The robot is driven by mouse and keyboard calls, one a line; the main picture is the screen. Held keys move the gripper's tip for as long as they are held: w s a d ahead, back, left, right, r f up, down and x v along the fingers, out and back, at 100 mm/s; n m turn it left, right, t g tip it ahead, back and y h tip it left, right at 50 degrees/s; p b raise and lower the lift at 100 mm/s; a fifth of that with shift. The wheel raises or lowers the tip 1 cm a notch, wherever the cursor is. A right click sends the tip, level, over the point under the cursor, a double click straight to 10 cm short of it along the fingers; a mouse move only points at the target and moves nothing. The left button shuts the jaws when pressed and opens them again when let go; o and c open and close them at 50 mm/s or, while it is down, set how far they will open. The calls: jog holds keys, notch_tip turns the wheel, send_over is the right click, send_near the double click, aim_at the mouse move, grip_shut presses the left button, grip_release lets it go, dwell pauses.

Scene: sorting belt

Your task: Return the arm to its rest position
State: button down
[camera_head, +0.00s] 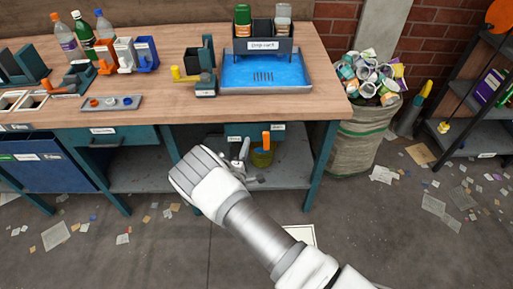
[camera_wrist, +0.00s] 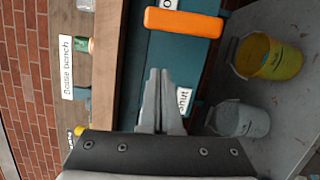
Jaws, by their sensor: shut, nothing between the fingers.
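My gripper (camera_head: 243,153) is in front of the workbench, below the tabletop and near the drawer with the orange handle (camera_head: 266,139). In the wrist view my gripper (camera_wrist: 158,72) has its fingers together with nothing between them. The orange handle (camera_wrist: 184,22) shows just beyond the fingertips there, with a visible gap. My arm reaches in from the lower right of the head view. It hides part of the lower shelf.
The workbench (camera_head: 180,48) carries a blue tray (camera_head: 313,71), bottles and small bins. A yellow bucket (camera_wrist: 268,56) and a grey bucket (camera_wrist: 240,119) stand under it. A full waste bin (camera_head: 362,135) stands right of the bench. Paper scraps litter the open floor.

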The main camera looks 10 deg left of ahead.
jog(key=s, duration=1)
jog(key=w+d+r+m+g+h+p, duration=0.1)
jog(key=w+d+r+m+g+h, duration=0.15)
jog(key=d+r+m+h, duration=0.3)
jog(key=w+d+r+m+g+h+p, duration=0.1)
jog(key=w+d+r+m+h, duration=0.2)
jog(key=d+r, duration=0.5)
jog(key=s+d+r+m+g+h+p, duration=0.1)
jog(key=s+d+r+m+g, duration=0.25)
jog(key=d+r+g, duration=0.4)
jog(key=s+d+r+m+g+h+p, duration=0.1)
jog(key=s+d+r+m+g+h, duration=0.25)
jog(key=d+r, duration=0.65)
jog(key=s+r+m+t+y+p, duration=0.1)
jog(key=s+r+m+y, duration=0.1)
jog(key=s+r+y, duration=0.4)
jog(key=s+d+r+m+y+p, duration=0.1)
jog(key=s+r+y, duration=0.5)
jog(key=s, duration=0.8)
jog(key=shift+d+r+m+t+y+p, duration=0.35)
jog(key=shift+r+m, duration=0.1)
jog(key=shift+r, duration=0.4)
jog(key=shift+w+a, duration=0.1)
